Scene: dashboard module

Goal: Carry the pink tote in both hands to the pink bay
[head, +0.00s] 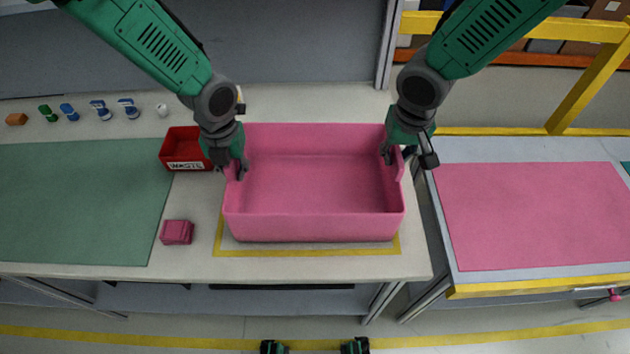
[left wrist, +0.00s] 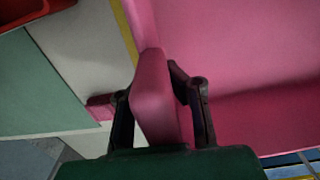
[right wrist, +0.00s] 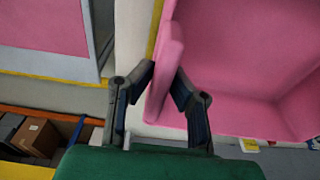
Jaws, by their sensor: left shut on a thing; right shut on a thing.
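The pink tote (head: 315,226) is an empty open box at the right end of the workbench, over a yellow outlined rectangle. My left gripper (head: 238,172) is shut on its left rim; the left wrist view shows the fingers on both sides of the pink wall grip (left wrist: 158,95). My right gripper (head: 392,158) is shut on its right rim, also seen in the right wrist view around the pink grip (right wrist: 168,75). The tote is level; I cannot tell whether it touches the bench. The pink bay (head: 540,215) is a flat pink area on the grey surface to the right.
A gap separates the workbench (head: 190,258) from the bay's yellow-edged stand (head: 540,284). A red waste bin (head: 182,148) and a small pink block (head: 177,232) are left of the tote. A yellow rail (head: 588,88) stands behind the bay. The bay is clear.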

